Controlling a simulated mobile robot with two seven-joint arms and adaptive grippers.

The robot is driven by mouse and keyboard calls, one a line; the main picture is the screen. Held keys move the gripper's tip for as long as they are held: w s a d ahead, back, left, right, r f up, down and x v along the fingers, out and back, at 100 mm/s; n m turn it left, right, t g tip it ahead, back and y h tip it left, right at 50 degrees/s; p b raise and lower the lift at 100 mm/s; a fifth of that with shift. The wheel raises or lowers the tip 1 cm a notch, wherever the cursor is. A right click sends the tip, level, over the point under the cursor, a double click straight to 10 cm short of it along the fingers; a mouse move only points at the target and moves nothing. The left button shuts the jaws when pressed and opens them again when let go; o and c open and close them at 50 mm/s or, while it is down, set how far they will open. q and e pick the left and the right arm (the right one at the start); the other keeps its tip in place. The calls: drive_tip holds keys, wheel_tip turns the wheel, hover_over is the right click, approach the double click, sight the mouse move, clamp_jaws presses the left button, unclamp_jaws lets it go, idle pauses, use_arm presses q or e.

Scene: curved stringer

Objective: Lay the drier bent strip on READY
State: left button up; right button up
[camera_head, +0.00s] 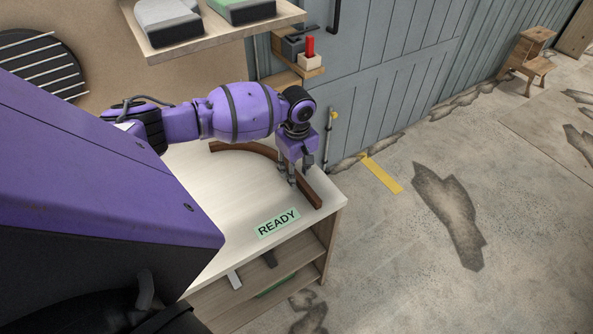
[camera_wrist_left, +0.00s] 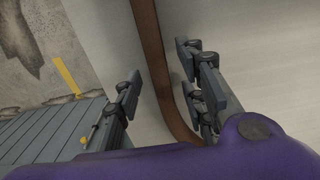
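A dark brown bent strip (camera_head: 312,194) lies on the pale bench top, curving from behind my left arm to the bench's right edge. It also shows in the left wrist view (camera_wrist_left: 153,40). The green READY label (camera_head: 278,223) lies on the bench in front of the strip, apart from it. My left gripper (camera_head: 300,177) points down over the strip's right part. In the left wrist view its fingers (camera_wrist_left: 160,68) are spread, one on each side of the strip, with gaps showing. Part of the strip is hidden by my gripper. I see no second strip. My right gripper is out of view.
An upper shelf (camera_head: 222,33) holds a grey-topped block (camera_head: 168,22) and a green-topped block (camera_head: 243,9). A small ledge behind holds a block with a red piece (camera_head: 310,48). Open shelves lie under the bench. The bench around READY is clear.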

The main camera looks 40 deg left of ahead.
use_arm(q)
wheel_tip(320, 180, up, 12)
idle(0.6)
